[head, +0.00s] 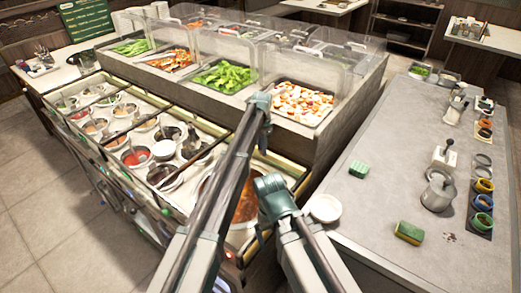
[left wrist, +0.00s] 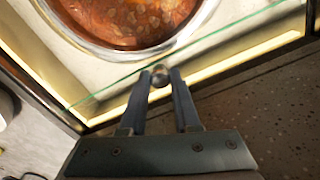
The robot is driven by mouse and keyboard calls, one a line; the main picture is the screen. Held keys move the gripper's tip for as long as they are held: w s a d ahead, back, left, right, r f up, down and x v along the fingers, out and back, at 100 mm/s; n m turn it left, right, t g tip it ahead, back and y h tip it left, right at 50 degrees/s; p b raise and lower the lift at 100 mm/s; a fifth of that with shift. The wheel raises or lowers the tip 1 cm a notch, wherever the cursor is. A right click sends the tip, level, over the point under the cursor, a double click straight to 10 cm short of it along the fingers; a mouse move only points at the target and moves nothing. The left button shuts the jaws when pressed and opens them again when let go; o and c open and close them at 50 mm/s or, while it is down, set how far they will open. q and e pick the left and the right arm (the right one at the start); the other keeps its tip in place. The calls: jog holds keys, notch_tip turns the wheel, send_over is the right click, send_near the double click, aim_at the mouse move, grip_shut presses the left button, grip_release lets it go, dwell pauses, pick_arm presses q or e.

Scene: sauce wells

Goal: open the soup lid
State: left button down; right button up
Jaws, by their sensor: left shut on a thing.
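The soup pot (head: 246,208) stands in the last well at the right end of the sauce counter, filled with reddish-brown soup, partly behind my arms. In the left wrist view the soup (left wrist: 135,18) sits inside a shiny metal rim. The soup lid seems to be clear glass; its green edge (left wrist: 225,33) runs past the pot. My left gripper (left wrist: 160,77) is shut on a small round metal knob (left wrist: 160,72) at that edge. I cannot tell whether the lid is raised. In the head view my arm hides the left fingertips. My right gripper cannot be made out.
A raised salad bar with glass guards (head: 230,57) stands behind the well. A white bowl (head: 325,208) sits right of it on the grey counter (head: 375,215), which also holds sponges (head: 409,232) and a metal jug (head: 438,192). Small sauce bowls (head: 135,157) fill the left wells.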

pick_arm(q)
jog(key=c, duration=0.9)
grip_release()
notch_tip(320, 180, up, 14)
jog(key=p, duration=1.3)
jog(key=shift+f+p, duration=0.1)
jog(key=shift+p, duration=0.3)
